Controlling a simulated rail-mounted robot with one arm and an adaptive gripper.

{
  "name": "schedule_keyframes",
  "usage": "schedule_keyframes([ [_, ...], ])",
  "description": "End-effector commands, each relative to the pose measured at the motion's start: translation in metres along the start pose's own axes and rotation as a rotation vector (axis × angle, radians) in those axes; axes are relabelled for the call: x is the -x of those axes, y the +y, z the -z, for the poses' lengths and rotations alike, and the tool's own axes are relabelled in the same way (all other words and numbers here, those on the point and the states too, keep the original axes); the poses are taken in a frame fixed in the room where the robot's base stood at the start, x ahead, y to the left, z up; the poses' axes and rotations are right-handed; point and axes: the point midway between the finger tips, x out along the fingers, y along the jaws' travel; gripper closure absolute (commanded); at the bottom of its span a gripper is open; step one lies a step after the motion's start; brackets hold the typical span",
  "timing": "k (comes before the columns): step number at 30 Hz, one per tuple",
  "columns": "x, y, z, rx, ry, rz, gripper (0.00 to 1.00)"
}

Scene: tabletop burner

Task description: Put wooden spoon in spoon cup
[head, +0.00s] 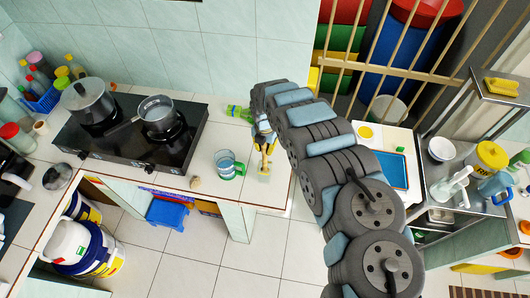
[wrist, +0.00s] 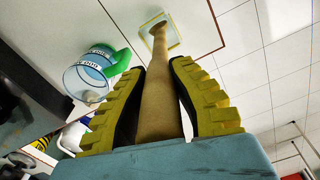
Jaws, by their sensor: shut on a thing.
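The wooden spoon (wrist: 161,100) is a long tan stick between my gripper's yellow-and-black fingers (wrist: 164,72), which are shut on it. The spoon cup (head: 225,163) is clear blue with a green handle and stands upright to the left of the spoon.
A black burner (head: 135,147) with a lidded pot (head: 88,100) and a saucepan (head: 158,113) stands left of the cup. A green-labelled bottle (head: 237,112) lies behind the cup. A small brown object (head: 195,182) sits near the front edge. The counter drops off in front.

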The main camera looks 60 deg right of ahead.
Motion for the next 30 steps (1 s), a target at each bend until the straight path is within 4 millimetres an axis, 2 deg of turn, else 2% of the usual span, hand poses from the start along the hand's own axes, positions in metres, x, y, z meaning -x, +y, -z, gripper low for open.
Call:
schedule_keyframes([
  [12, -0.030, -0.001, 0.001, -0.001, 0.002, 0.001, 1.00],
  [26, -0.036, -0.001, 0.000, 0.000, 0.000, 0.002, 1.00],
  [27, -0.035, -0.001, 0.000, 0.000, 0.000, 0.002, 0.69],
  [28, -0.035, -0.001, 0.000, 0.000, 0.000, 0.002, 0.60],
  [30, -0.035, -0.001, 0.000, 0.000, 0.000, 0.002, 0.58],
])
